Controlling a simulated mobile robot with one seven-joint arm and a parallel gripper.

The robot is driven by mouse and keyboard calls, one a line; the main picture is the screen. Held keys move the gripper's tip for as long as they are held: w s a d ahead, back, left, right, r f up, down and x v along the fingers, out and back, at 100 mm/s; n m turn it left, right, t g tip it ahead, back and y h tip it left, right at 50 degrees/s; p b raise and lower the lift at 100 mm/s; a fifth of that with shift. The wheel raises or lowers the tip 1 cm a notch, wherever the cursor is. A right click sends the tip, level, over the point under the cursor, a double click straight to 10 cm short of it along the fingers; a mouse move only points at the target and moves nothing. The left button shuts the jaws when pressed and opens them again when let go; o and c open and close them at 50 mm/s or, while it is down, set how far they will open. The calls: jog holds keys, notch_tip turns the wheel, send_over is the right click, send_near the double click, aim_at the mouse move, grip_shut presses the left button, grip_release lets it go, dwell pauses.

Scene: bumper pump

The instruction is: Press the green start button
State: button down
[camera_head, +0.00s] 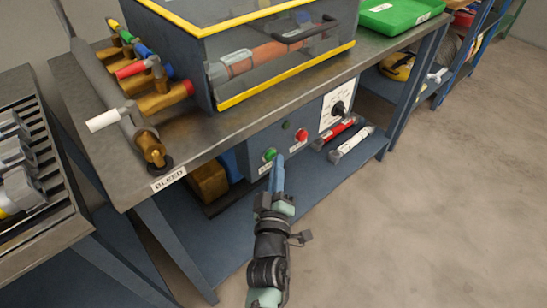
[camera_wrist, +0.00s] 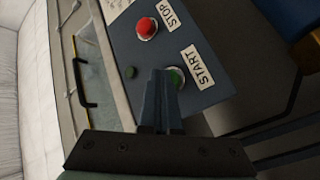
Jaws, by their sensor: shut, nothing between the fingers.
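The green start button (camera_head: 270,154) sits on a grey-blue control panel under the bench top. In the wrist view the green button (camera_wrist: 177,77) is beside a START label (camera_wrist: 197,66) and is partly hidden behind my fingers. My gripper (camera_head: 279,158) is shut and empty, with its tips close in front of the panel at the button. It also shows in the wrist view (camera_wrist: 158,72). I cannot tell whether the tips touch the button. A red stop button (camera_head: 301,135) is to the right of it; the wrist view shows it (camera_wrist: 146,28) by a STOP label.
A small dark green round part (camera_wrist: 130,72) sits on the panel near the buttons. The bench top (camera_head: 185,150) overhangs the panel. A yellow-edged clear enclosure (camera_head: 280,70) stands above. Open floor lies to the right.

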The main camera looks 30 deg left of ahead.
jog(key=shift+a, duration=0.2)
jog(key=shift+r, duration=0.1)
jog(key=shift+s+d+p, duration=0.3)
jog(key=shift+d+p, duration=0.55)
jog(key=shift+d, duration=0.05)
jog(key=d+p, duration=0.1)
jog(key=s+d+p, duration=0.1)
jog(key=d+p, duration=0.2)
jog(key=shift+s+d, duration=0.35)
